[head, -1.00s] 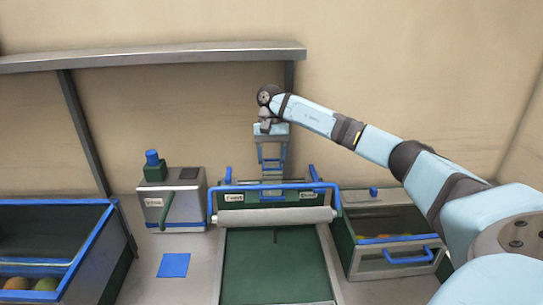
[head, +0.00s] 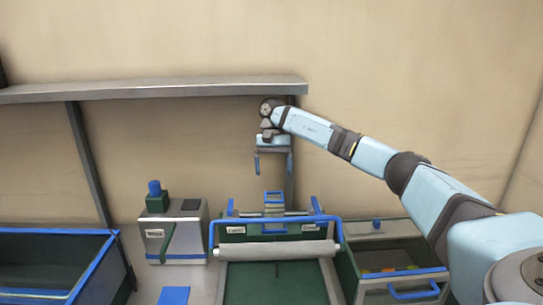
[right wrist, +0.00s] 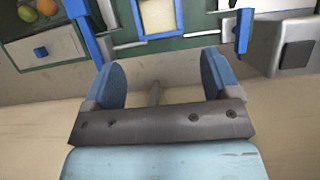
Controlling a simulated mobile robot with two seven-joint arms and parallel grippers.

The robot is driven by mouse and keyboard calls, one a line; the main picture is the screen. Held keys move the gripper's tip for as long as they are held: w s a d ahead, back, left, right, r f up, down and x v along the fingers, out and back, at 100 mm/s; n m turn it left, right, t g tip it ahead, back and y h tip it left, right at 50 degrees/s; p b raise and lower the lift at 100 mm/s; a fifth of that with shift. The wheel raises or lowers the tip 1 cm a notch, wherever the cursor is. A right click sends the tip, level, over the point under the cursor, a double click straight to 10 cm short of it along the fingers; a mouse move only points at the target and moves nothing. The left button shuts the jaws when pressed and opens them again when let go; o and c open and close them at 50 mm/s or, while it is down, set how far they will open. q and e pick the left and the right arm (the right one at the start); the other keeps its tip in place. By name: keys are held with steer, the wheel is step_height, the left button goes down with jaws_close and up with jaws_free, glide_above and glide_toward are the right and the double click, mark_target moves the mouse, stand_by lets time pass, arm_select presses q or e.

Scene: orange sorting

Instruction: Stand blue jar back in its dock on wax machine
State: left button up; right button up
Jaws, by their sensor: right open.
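The blue jar (head: 154,188) stands upright in a green holder (head: 157,204) on top of the silver wax machine (head: 180,236), left of centre in the head view. The wax machine's edge also shows at the upper right of the right wrist view (right wrist: 282,28); the jar does not show there. My right gripper (head: 273,168) points down, open and empty, above the back of the central conveyor, to the right of the jar and apart from it. Its two blue fingers show spread with nothing between them in the right wrist view (right wrist: 160,68). My left gripper is out of view.
A central conveyor (head: 278,282) has a blue bar frame and a grey roller. A bin (head: 60,233) with a blue rim stands at the left, and a fruit drawer (head: 400,290) at the right. A grey shelf (head: 150,90) runs along the back wall. A blue square (head: 173,295) lies on the table.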

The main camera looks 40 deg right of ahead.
steer(key=w+d, duration=0.6)
steer(key=w, duration=0.2)
steer(key=shift+d+f+b, duration=0.2)
steer(key=shift+d+b, duration=0.15)
steer(key=shift+b, duration=0.1)
steer(key=shift+f, duration=0.1)
